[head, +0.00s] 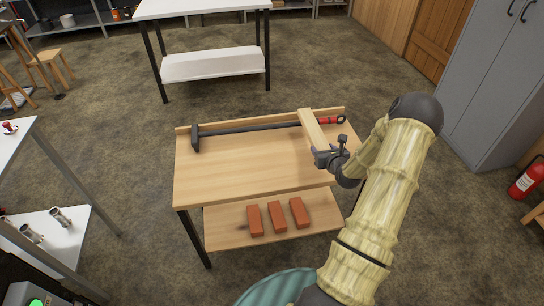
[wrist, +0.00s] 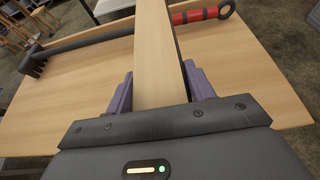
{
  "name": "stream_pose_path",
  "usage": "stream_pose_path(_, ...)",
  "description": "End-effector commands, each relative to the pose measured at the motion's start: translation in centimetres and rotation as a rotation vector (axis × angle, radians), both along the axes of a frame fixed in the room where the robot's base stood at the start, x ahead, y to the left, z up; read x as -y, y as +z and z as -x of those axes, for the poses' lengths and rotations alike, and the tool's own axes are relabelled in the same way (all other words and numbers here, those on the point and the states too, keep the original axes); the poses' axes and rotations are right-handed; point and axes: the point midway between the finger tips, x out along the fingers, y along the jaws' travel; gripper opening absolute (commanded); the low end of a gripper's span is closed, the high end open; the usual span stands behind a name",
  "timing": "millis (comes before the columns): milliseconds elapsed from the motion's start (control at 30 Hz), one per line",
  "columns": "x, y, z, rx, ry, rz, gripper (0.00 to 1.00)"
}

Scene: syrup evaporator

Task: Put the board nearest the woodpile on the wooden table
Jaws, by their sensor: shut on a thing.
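A narrow light-wood board (head: 312,128) is held in my gripper (head: 330,158) at the right part of the wooden table (head: 225,173). In the wrist view the board (wrist: 157,55) runs away from me between the two purple fingers of my gripper (wrist: 160,95), which are shut on it. The board crosses over a long dark tool with a red handle that lies on the table. I cannot tell whether the board touches the table or the tool. No woodpile shows in these views.
The long tool (head: 255,129) lies along the table's back edge, its red handle (wrist: 195,15) at the right. Several orange bricks (head: 277,216) lie on the lower shelf. A white table (head: 200,8) stands behind, a grey cabinet (head: 500,85) at right. The table's front left is clear.

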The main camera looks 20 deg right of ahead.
Motion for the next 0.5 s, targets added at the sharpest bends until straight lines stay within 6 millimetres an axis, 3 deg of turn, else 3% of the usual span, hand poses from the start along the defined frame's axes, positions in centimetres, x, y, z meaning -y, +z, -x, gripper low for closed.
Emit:
stream_pose_path(233,0.6,-0.7,0.3,0.002,-0.009,0.001,0.23)
stream_pose_path(500,0.3,-5.4,0.3,0.000,-0.006,-0.002,0.23)
